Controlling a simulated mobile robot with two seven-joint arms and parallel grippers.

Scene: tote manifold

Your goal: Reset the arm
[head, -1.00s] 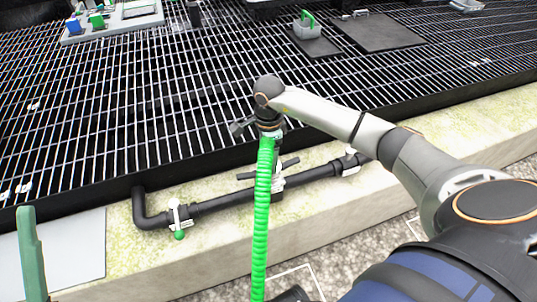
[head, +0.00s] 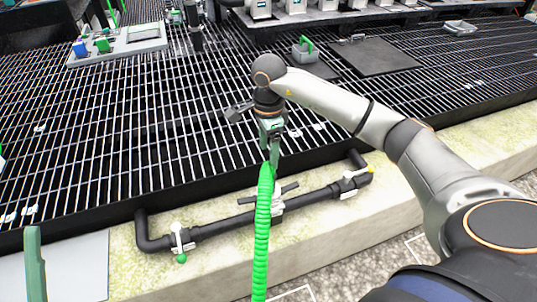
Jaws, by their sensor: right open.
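My right gripper (head: 272,150) points down in the middle of the head view, at the end of my grey-white right arm. Its jaws are open. The bright green ribbed hose (head: 262,235) rises from the bottom edge of the picture and its top ends just below the fingertips. I cannot tell whether the fingers touch the hose, as they overlap in the picture. The black pipe manifold (head: 225,229) lies behind the hose on the pale ledge. My left gripper is not in view.
The manifold has a white valve with a green knob (head: 181,257) at left and a yellow-tipped valve (head: 369,169) at right. Black grating (head: 90,150) spreads behind, with a grey tray (head: 118,46) and a small caddy (head: 305,52). A green post (head: 35,265) stands lower left.

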